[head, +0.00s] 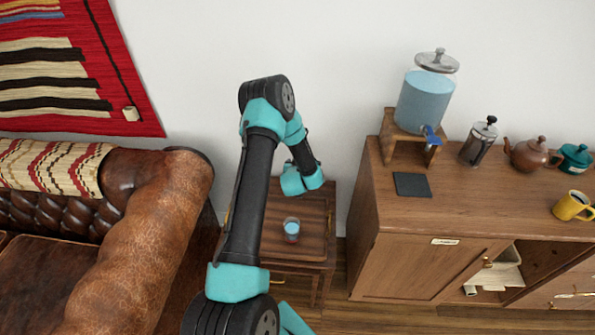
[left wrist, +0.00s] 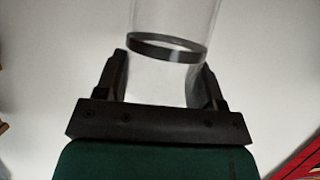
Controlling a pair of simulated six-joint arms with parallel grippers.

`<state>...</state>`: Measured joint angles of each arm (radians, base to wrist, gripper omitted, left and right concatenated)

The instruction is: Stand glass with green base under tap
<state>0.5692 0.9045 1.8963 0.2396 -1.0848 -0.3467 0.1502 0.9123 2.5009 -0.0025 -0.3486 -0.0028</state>
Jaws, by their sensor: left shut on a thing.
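In the left wrist view my left gripper (left wrist: 163,62) is shut on a clear glass (left wrist: 172,48). A dark band rings the glass's end nearest the gripper; I cannot make out green in it. In the head view my left wrist is over the side table, and its fingers and the held glass are hidden. The clear drink dispenser (head: 424,102), full of blue liquid, stands on a wooden stand (head: 403,152) on the cabinet. Its blue tap (head: 431,136) faces forward. My left wrist is left of and apart from the tap. My right gripper is not in view.
A glass with a blue part (head: 291,228) stands on the side table (head: 313,248). A dark square mat (head: 412,184) lies before the dispenser stand. A French press (head: 478,142), brown teapot (head: 529,155), teal teapot (head: 575,158) and yellow mug (head: 572,206) stand to its right.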

